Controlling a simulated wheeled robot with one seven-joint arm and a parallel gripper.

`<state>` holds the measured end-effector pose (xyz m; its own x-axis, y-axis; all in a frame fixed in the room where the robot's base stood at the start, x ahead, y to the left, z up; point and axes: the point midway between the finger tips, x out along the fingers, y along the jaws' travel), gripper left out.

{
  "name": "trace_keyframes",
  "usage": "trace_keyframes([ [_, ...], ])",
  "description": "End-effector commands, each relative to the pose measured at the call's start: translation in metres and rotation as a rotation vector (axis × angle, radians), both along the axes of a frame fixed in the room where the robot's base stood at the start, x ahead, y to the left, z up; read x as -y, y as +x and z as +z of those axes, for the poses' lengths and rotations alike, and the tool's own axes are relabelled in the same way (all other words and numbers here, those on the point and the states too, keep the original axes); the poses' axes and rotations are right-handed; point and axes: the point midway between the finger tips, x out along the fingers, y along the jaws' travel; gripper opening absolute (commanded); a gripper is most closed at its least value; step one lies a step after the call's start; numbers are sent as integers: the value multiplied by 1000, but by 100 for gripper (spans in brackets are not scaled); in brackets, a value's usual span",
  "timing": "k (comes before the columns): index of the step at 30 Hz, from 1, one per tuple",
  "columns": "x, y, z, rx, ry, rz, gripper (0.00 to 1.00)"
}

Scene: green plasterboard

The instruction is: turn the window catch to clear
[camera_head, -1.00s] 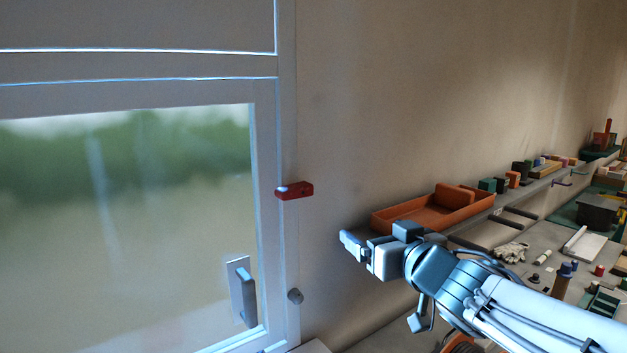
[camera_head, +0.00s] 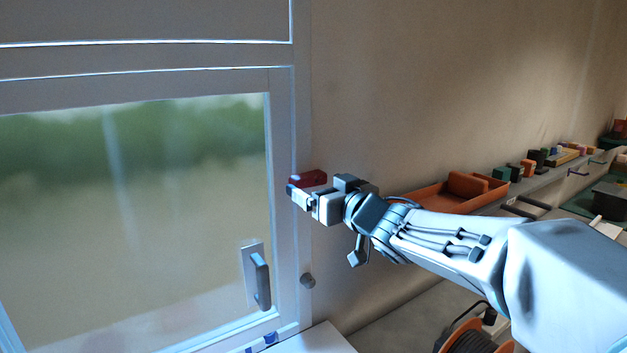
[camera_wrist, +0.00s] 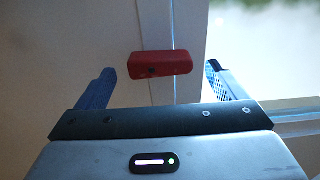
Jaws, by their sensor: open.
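The red window catch (camera_head: 309,178) sits on the right side of the window frame and lies across the edge towards the wall. In the wrist view the catch (camera_wrist: 160,64) lies level across the frame seam, between and beyond the two fingers. My gripper (camera_head: 291,188) is at the catch in the head view and covers its lower part. In the wrist view my gripper (camera_wrist: 154,85) is open, one finger on each side of the catch, with gaps showing. I cannot tell whether anything touches.
The window has a grey handle (camera_head: 260,278) on its lower right. An orange tray (camera_head: 425,200) and several small blocks stand along the wall at the right. The wall around the catch is bare.

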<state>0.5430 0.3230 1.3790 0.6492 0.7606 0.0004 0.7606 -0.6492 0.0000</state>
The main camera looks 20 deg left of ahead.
Motion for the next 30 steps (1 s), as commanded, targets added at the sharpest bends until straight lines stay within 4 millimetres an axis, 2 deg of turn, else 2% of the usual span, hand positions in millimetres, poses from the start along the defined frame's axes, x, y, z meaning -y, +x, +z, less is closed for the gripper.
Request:
trace_keyframes([
  [6,-18,15,0,-1,-1,0,91],
  [18,-22,19,0,0,0,0,91],
  [19,-22,19,0,-1,-1,0,85],
  [23,-22,19,0,-1,-1,0,49],
  [24,-22,19,0,-1,-1,0,46],
  [30,-22,19,-1,5,-6,-1,46],
])
